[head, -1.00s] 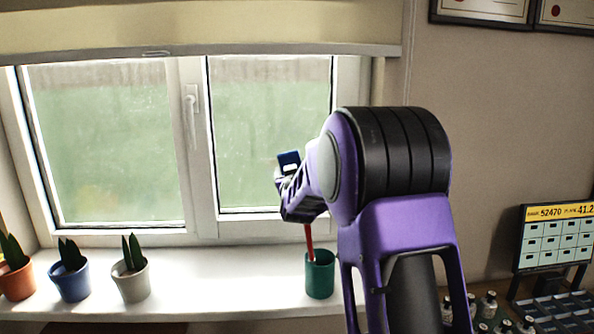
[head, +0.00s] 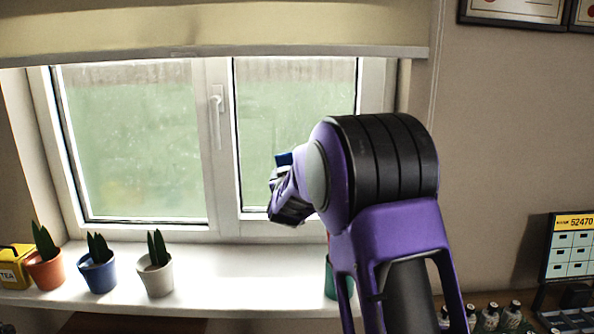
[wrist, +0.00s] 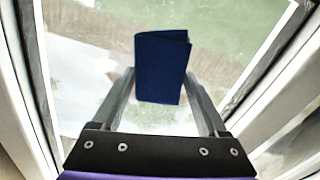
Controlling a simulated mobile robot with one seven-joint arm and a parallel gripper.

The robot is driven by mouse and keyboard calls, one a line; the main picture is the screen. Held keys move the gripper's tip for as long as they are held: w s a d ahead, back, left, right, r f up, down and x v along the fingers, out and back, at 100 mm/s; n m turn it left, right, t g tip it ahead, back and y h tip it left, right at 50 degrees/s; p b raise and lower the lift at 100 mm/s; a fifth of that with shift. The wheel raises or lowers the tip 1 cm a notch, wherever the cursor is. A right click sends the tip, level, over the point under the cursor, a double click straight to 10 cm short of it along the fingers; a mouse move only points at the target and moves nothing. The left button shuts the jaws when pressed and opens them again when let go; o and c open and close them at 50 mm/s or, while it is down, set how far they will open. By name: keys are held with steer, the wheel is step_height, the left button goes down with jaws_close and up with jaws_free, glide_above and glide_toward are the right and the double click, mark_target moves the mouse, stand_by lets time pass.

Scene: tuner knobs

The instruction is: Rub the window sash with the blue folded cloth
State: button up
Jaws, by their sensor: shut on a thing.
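The blue folded cloth (wrist: 162,66) is between the two fingers of my gripper (wrist: 160,84) in the wrist view, with the window glass behind it. In the head view a small part of the cloth (head: 283,159) shows above my gripper (head: 279,172), in front of the right pane. My gripper is shut on the cloth. The white window sash (head: 222,175) frames the panes, and a handle (head: 217,105) is on its middle upright. My arm hides part of the right sash. I cannot tell if the cloth touches the window.
On the white sill (head: 225,270) stand an orange pot (head: 46,272), a blue pot (head: 98,276), a pale pot (head: 155,279) and a yellow tin (head: 13,265). A green cup (head: 330,283) is partly behind my arm. Small bottles (head: 488,318) stand at lower right.

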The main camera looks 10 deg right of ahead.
steer(key=shift+w+a+r+p, duration=0.1)
steer(key=shift+a+r+p, duration=0.25)
steer(key=shift+r, duration=0.3)
steer(key=shift+w+a+r+p, duration=0.1)
steer(key=shift+r+p, duration=0.35)
steer(key=shift+r, duration=0.2)
steer(key=shift+s+d+b, duration=1.2)
steer(key=shift+s+d, duration=0.1)
steer(key=shift+d, duration=4.6)
steer(key=shift+w+a+f+p, duration=0.1)
steer(key=shift+w+a+p, duration=0.25)
steer(key=shift+a, duration=1.65)
steer(key=shift+w+a+r+p, duration=0.15)
steer(key=shift+w+a, duration=0.25)
steer(key=shift+a, duration=1.55)
steer(key=shift+w+a+f+p, duration=0.15)
steer(key=shift+w+a+p, duration=0.2)
steer(key=shift+a, duration=1.65)
